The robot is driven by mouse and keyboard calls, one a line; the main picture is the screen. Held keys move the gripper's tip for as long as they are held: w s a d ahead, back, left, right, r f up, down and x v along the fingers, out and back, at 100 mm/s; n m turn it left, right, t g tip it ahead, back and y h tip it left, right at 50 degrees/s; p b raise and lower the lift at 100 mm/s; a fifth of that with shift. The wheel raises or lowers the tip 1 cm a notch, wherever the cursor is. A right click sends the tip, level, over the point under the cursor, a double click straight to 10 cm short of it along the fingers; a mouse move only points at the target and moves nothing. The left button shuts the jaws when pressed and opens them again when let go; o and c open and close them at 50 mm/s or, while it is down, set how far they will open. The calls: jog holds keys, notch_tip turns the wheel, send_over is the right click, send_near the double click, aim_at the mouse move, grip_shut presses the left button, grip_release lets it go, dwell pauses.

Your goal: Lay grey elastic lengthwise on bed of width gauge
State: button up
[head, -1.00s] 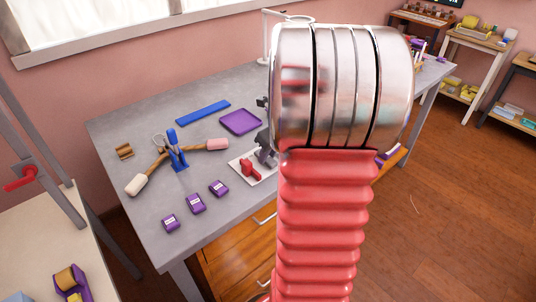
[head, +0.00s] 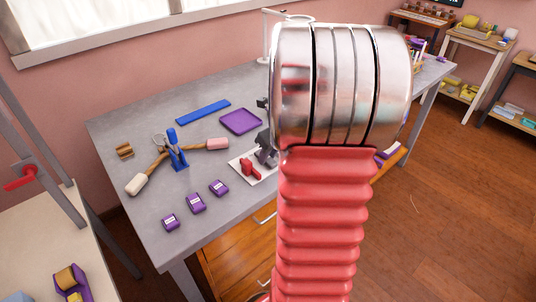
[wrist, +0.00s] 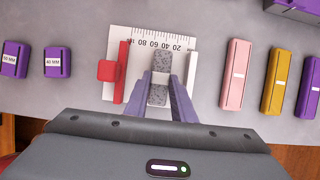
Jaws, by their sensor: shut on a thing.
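The width gauge (wrist: 119,43) shows in the wrist view as a white bed with a number scale along its far edge. Its red slider (wrist: 108,71) stands at the left, and a pale upright strip (wrist: 190,66) is at the right. My gripper (wrist: 160,78) is over the bed, shut on the speckled grey elastic (wrist: 162,58). The elastic points away from me, toward the scale, with a pale band across its middle. I cannot tell whether it touches the bed. In the head view the gauge (head: 238,168) is partly hidden by my arm.
Purple labelled blocks (wrist: 55,62) lie left of the gauge. Pink (wrist: 236,75), mustard (wrist: 275,80) and purple (wrist: 309,87) pieces lie to its right. A purple tray (head: 240,122), blue strip (head: 203,112) and blue stand (head: 177,150) are farther back on the grey table (head: 130,215).

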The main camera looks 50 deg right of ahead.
jog(key=shift+f, duration=0.25)
dwell(0.4)
jog(key=o, duration=1.1)
jog(key=shift+r, duration=0.1)
jog(key=v, duration=1.3)
jog(key=shift+s+r, duration=0.2)
jog(key=shift+r, duration=0.05)
jog(key=shift+n, duration=0.3)
